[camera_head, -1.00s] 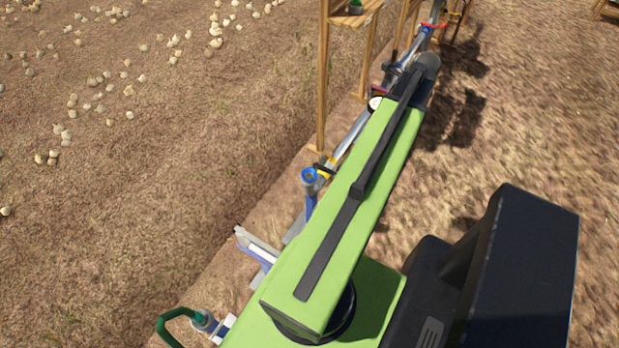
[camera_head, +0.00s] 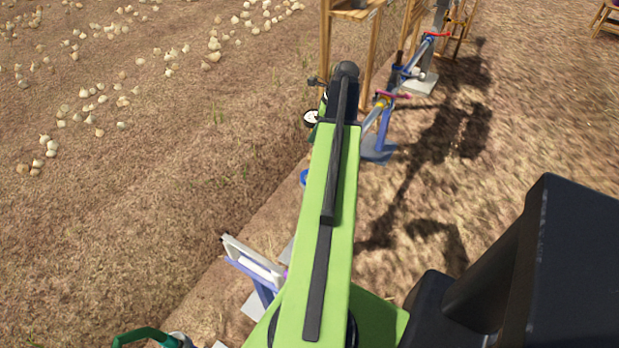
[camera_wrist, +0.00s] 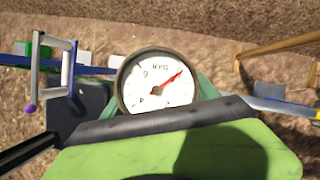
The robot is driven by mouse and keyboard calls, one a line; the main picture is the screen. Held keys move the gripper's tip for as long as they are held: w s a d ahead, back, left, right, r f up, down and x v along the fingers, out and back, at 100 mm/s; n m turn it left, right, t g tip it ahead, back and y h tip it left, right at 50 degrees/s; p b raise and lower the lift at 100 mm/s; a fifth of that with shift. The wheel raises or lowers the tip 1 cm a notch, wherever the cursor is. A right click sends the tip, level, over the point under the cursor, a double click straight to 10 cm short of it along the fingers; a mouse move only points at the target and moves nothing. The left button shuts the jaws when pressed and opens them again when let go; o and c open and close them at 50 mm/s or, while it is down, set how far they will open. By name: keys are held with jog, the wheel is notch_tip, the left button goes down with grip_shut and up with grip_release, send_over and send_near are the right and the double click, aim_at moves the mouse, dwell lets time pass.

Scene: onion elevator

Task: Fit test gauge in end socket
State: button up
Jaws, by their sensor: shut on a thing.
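The test gauge (camera_head: 311,118) shows as a white dial beside the far end of my arm. In the wrist view the gauge (camera_wrist: 158,82) has a dark rim, a white face and a red needle. My gripper (camera_head: 320,104) is shut on the gauge and holds it up off the ground; its jaws are mostly hidden. A blue round-topped post (camera_head: 304,178) peeks out at the left edge of my green arm, apart from the gauge. Its opening is hidden, and I cannot tell whether it is the end socket.
A blue pipe stand (camera_head: 384,128) with a pinkish-red handle stands right of my arm. Wooden posts (camera_head: 326,45) rise behind the gauge. A white-and-blue frame (camera_head: 252,262) and a green hose (camera_head: 140,337) are at lower left. Onions (camera_head: 85,95) lie on open soil to the left.

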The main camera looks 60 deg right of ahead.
jog(key=shift+s+a+f+b, duration=0.5)
jog(key=shift+a+f+b, duration=1)
jog(key=shift+f, duration=0.2)
jog(key=shift+s+a+f+b, duration=0.45)
jog(key=shift+a+f+b, duration=1.05)
jog(key=shift+f, duration=0.25)
jog(key=shift+s+a+f+b, duration=0.5)
jog(key=shift+a+f+b, duration=0.85)
jog(key=shift+f+b, duration=0.3)
jog(key=o, duration=1.6)
jog(key=p+v, duration=1.2)
jog(key=shift+r, duration=0.45)
jog(key=shift+f, duration=0.1)
